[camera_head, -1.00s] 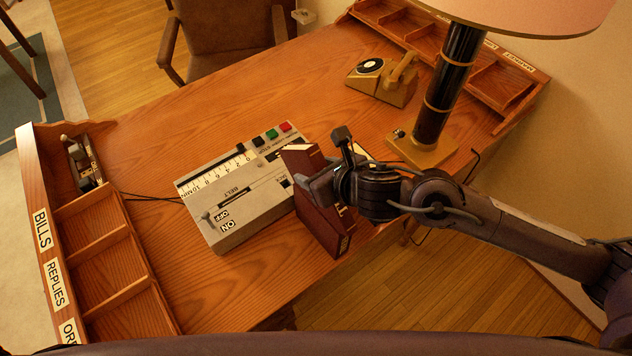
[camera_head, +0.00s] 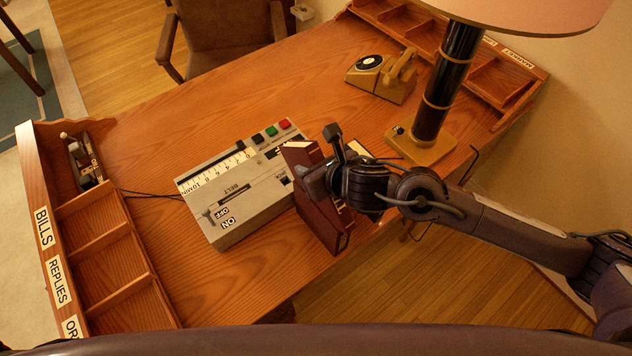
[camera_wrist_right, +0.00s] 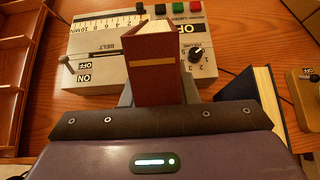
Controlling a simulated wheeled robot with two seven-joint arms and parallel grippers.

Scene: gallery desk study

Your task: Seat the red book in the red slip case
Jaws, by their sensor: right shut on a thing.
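The red book (camera_wrist_right: 158,70), dark red with a gold band and pale page edges, is between the fingers of my right gripper (camera_wrist_right: 158,97), which is shut on it. In the head view the book (camera_head: 304,156) shows beyond my right gripper (camera_head: 316,182), beside the grey machine. A dark red body with a small label, seemingly the red slip case (camera_head: 322,226), shows just below the gripper near the desk's front edge. The gripper hides where book and case meet, so I cannot tell how far one is inside the other. My left gripper is not in view.
The grey machine (camera_head: 225,217) is close on the left. A dark blue book (camera_wrist_right: 261,88) is at the right in the wrist view. The lamp (camera_head: 436,90), telephone (camera_head: 385,78) and labelled trays (camera_head: 100,243) stand farther off.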

